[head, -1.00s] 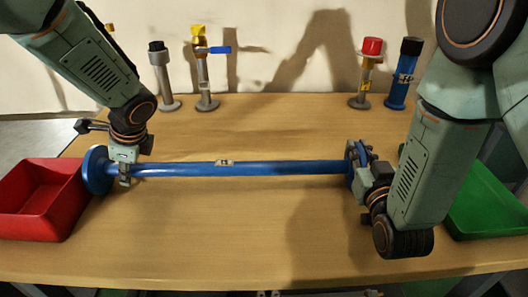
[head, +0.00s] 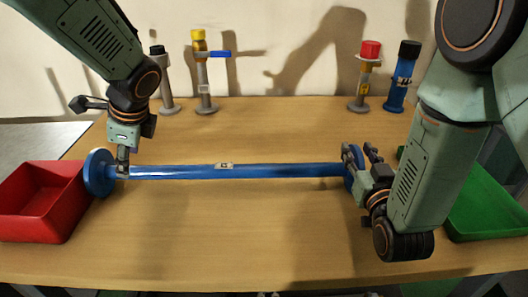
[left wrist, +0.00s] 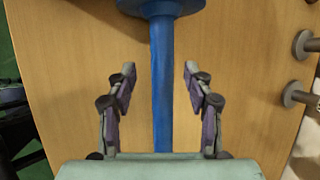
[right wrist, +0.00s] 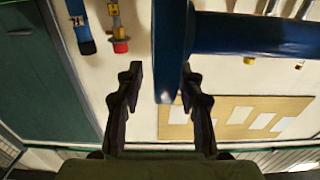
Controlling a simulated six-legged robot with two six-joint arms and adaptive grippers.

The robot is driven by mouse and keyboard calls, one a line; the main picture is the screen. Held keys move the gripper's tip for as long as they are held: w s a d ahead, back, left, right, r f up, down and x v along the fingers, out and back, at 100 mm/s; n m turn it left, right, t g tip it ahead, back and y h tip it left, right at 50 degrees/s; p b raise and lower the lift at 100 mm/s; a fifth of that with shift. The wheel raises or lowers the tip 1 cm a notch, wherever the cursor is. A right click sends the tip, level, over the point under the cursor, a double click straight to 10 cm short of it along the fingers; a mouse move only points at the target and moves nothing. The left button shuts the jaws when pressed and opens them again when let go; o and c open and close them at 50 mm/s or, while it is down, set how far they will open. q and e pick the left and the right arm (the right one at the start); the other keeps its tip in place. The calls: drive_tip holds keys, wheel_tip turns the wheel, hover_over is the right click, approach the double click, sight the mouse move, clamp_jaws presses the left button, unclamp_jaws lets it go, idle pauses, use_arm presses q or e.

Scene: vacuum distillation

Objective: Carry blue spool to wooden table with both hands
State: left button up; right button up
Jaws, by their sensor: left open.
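The blue spool (head: 270,171) is a long bar with a round flange at each end, lying level across the wooden table (head: 240,235). My left gripper (head: 123,172) is over the bar just inside the left flange (head: 97,172). In the left wrist view its open fingers (left wrist: 159,78) stand either side of the bar (left wrist: 162,110) with gaps. My right gripper (head: 361,152) is at the right flange with its fingers apart. In the right wrist view its open fingers (right wrist: 160,75) have the flange (right wrist: 171,45) between them; I cannot tell whether they touch it.
A red bin (head: 40,225) is by the left flange and a green bin (head: 478,205) is at the right. Upright fixtures with black (head: 163,80), yellow (head: 203,75), red (head: 366,75) and blue (head: 402,78) parts stand along the back. The table's front is clear.

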drive_tip(key=shift+w+f, duration=0.1)
drive_tip(key=shift+w, duration=0.05)
drive_tip(key=s, duration=0.7)
drive_tip(key=shift+s, duration=0.4)
use_arm(q)
drive_tip(key=v, duration=0.5)
drive_tip(key=shift+d+r, duration=0.15)
drive_tip(key=shift+r, duration=0.05)
use_arm(e)
drive_tip(key=shift+w, duration=0.1)
